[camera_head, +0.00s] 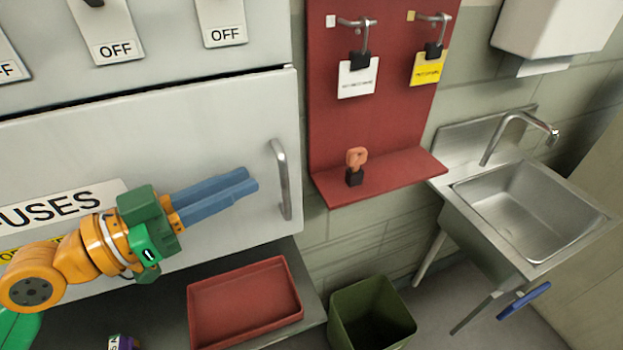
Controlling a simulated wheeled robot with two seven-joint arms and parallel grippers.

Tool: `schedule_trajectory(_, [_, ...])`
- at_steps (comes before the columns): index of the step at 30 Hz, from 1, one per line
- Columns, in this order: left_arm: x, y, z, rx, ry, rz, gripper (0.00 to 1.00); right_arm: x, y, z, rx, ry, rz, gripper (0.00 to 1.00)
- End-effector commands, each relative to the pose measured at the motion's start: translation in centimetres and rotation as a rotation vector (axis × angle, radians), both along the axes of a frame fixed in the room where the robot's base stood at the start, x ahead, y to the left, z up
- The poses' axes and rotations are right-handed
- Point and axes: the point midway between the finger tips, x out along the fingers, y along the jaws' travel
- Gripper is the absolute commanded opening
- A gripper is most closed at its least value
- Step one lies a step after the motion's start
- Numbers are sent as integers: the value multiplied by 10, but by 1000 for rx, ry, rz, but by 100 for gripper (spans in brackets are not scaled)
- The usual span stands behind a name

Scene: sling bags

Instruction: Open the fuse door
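The fuse door (222,130) is a large light grey panel at the left, labelled "FUSES" (65,208), and it looks closed. Its handle (281,178) is a vertical metal bar near the door's right edge. My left gripper (252,182) is in front of the door, its two blue fingers pointing right toward the handle. The fingertips are a little left of the handle, with no visible contact. The fingers lie close together with nothing seen between them; how wide they are apart is hard to tell. My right gripper is not in view.
Switches marked "OFF" (118,50) sit above the door. A red tray (245,318) lies on the shelf below. A red board (372,120) with hooks, tags and an orange-topped item (356,160) is right of the door. A green bin (370,318) and a sink (525,215) stand further right.

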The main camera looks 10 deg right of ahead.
Motion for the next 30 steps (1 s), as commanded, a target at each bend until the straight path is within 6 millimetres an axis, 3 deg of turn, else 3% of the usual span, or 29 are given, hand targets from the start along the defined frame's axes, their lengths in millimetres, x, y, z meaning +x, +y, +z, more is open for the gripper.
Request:
schedule_trajectory(19, [-3,7,0,-1,-4,3,27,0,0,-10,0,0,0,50])
schedule_trajectory(30, [-29,48,-5,4,-3,1,27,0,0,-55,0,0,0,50])
